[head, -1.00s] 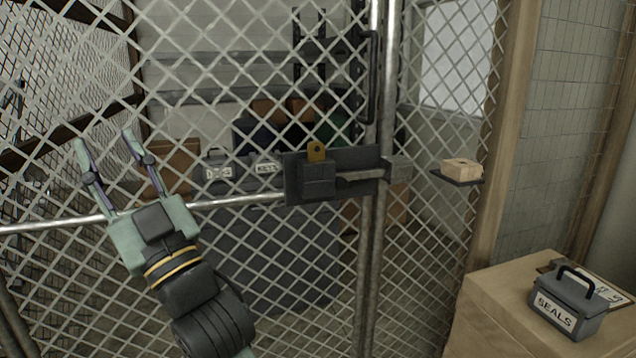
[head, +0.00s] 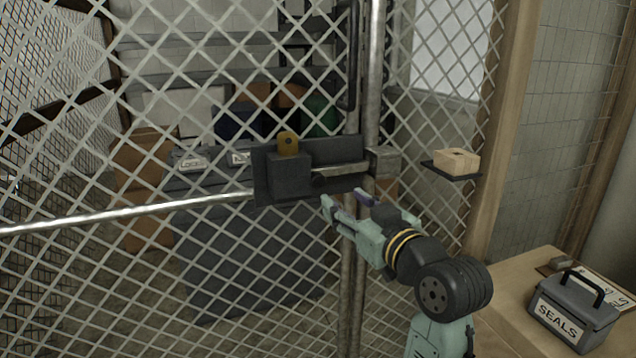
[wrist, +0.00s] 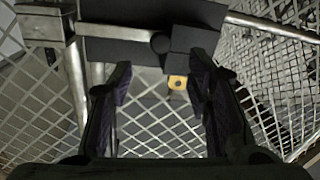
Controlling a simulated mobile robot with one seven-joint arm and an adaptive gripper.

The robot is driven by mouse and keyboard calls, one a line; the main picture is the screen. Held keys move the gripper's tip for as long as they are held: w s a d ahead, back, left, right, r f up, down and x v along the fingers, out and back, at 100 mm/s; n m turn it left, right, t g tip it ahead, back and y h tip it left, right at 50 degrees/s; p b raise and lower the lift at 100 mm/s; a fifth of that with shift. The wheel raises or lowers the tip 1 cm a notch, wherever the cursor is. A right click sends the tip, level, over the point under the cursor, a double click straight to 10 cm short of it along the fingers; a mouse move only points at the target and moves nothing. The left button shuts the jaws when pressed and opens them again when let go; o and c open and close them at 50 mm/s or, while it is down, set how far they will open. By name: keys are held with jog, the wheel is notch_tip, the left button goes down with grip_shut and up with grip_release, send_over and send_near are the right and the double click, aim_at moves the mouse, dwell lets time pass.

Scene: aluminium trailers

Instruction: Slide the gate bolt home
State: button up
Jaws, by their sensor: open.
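The gate bolt's dark plate (head: 345,150) is on the mesh gate, with a box-like housing (head: 289,178) at its left. A grey rod (head: 345,169) runs right across the plate towards a grey keeper block (head: 383,160) by the posts. I cannot tell whether its end is inside the keeper. A round knob (wrist: 161,42) is at the rod's other end. A brass tab with a hole (head: 288,143) sticks up from the housing. My gripper (head: 343,199) is open and empty, just below the plate's right half. In the wrist view the plate (wrist: 112,50) lies beyond my fingertips.
A horizontal rail (head: 90,220) crosses the gate left of the bolt. A small shelf (head: 450,173) holding a pale block is at right. A box marked SEALS (head: 572,310) stands on a brown crate (head: 510,290) at lower right. Cases stand behind the mesh.

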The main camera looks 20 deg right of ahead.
aim_at(320, 182)
jog(key=w, duration=0.3)
jog(key=w+a+p, duration=0.1)
jog(key=w, duration=0.2)
jog(key=w+p, duration=0.1)
jog(key=w, duration=0.2)
jog(key=shift+a, duration=0.2)
jog(key=shift+c, duration=0.2)
grip_shut()
